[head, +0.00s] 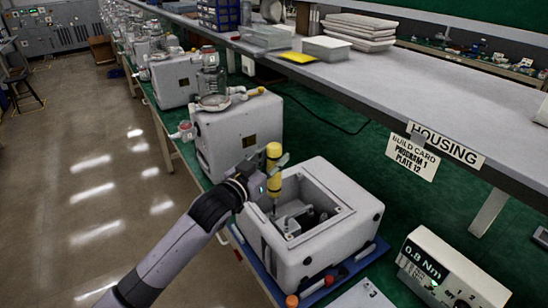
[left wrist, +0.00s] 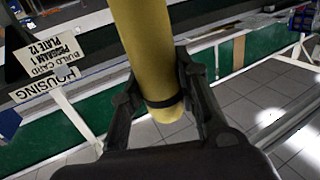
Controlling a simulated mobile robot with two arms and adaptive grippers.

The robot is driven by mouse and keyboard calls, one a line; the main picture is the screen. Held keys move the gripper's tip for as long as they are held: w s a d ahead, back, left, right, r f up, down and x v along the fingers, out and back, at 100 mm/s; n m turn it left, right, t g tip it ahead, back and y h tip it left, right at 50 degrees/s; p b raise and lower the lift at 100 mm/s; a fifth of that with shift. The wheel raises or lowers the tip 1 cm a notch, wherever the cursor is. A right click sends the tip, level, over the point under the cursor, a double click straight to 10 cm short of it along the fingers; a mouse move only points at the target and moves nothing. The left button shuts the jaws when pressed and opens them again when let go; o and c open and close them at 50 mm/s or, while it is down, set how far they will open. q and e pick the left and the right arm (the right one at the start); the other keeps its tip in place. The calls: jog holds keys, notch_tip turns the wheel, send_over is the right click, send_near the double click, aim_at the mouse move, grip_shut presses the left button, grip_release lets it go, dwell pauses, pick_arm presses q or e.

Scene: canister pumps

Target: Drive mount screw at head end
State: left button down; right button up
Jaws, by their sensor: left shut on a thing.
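My left gripper (head: 272,172) is shut on a yellow driver (head: 273,152) and holds it upright. In the left wrist view the driver's thick yellow body (left wrist: 148,45) stands between the two dark fingers (left wrist: 165,100). The driver's thin shaft points down into the open top of a white pump housing (head: 340,237), near its left wall. Dark and grey parts (head: 303,220) sit inside the housing. The mount screw and the driver's tip are too small or hidden to make out. My right gripper is in neither view.
The housing stands on a blue tray (head: 375,250) on the green bench. Red and orange knobs lie along the tray's front. A white box marked 0.8 Nm (head: 445,270) stands at right. A closed pump (head: 235,135) stands behind left; a grey shelf (head: 420,90) overhangs the right.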

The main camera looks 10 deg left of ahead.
aim_at(274, 145)
pick_arm(q)
jog(key=shift+p, duration=0.6)
dwell(1.1)
notch_tip(274, 145, up, 5)
jog(key=p, duration=0.5)
dwell(0.5)
